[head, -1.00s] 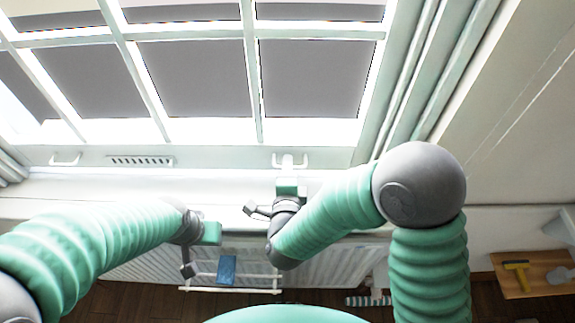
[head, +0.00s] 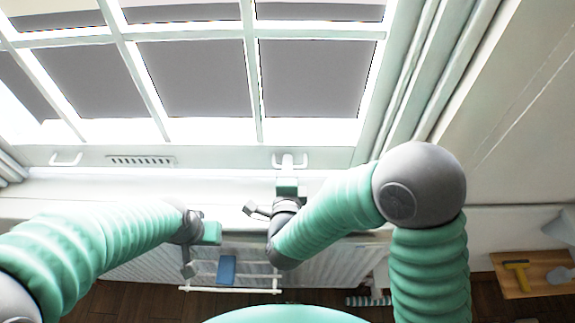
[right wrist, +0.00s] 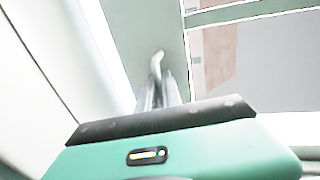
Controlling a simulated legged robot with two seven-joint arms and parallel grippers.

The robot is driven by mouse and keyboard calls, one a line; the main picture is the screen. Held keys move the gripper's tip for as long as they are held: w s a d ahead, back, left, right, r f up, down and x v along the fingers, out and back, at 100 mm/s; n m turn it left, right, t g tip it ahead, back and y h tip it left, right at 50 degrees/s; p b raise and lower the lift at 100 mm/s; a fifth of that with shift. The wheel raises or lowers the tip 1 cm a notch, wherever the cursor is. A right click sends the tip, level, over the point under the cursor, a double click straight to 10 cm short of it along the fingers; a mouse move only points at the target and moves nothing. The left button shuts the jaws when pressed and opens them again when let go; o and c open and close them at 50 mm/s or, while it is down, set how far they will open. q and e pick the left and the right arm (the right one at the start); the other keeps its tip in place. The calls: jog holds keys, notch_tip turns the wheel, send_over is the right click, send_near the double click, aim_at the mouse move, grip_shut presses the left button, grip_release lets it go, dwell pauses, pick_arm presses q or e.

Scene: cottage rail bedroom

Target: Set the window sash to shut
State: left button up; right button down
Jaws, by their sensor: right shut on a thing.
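The white window sash (head: 220,155) with its grid of panes fills the upper head view. Its bottom rail has a left handle (head: 66,160) and a right handle (head: 303,162). My right gripper (head: 288,165) is shut on the right handle. In the right wrist view the fingers (right wrist: 162,85) close around the handle (right wrist: 157,62), and only its curved end shows. A bright strip lies under the sash, above the sill (head: 120,188); I cannot tell how wide any gap is. My left gripper (head: 212,233) is below the sill, away from the left handle; its fingertips are not clear.
A white radiator (head: 140,265) stands under the sill, with a rail in front holding a blue cloth (head: 227,269). A wooden board (head: 535,275) with a yellow-handled tool (head: 517,272) is at the lower right. The wall (head: 530,100) is on the right.

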jog(key=shift+s+f, duration=0.15)
jog(key=shift+f, duration=0.1)
notch_tip(320, 180, down, 4)
jog(key=b, duration=0.3)
jog(key=shift+r+b, duration=0.2)
jog(key=shift+b, duration=0.1)
jog(key=shift+s+r, duration=0.15)
jog(key=c, duration=1.6)
grip_release()
jog(key=shift+o, duration=0.3)
jog(key=shift+r, duration=0.15)
jog(key=shift+w, duration=0.2)
